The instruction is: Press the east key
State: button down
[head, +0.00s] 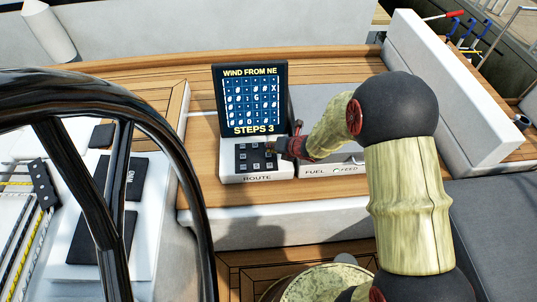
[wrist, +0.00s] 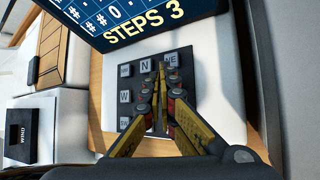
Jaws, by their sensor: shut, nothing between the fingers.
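The screen reads "WIND FROM NE" and "STEPS 3". In the wrist view the N key (wrist: 145,67) and the W key (wrist: 125,97) are readable, and the NE key (wrist: 171,59) is partly visible. The east key, below NE, is largely hidden by my fingers and I cannot read its label. My gripper (wrist: 159,68) is shut and empty, its tips over the keypad between the N and NE keys. I cannot tell whether they touch a key.
A fuel feed panel (head: 312,171) stands right of the keypad. A large dark steering wheel (head: 190,180) rises at the left, near the keypad. A white console with dark pads (head: 85,240) lies behind the wheel. Wooden deck (head: 165,98) surrounds the screen.

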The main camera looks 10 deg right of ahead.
aim_at(270, 154)
jog(key=shift+f, duration=0.1)
dwell(0.6)
jog(key=shift+f+b, duration=0.35)
jog(key=shift+b, duration=0.05)
jog(key=shift+f+b, duration=0.45)
jog(key=shift+f, duration=0.1)
dwell(0.9)
jog(key=shift+r+p, duration=0.75)
jog(key=shift+r, duration=0.2)
jog(key=shift+r, duration=0.1)
notch_tip(270, 154, up, 5)
jog(key=p, duration=0.4)
dwell(0.8)
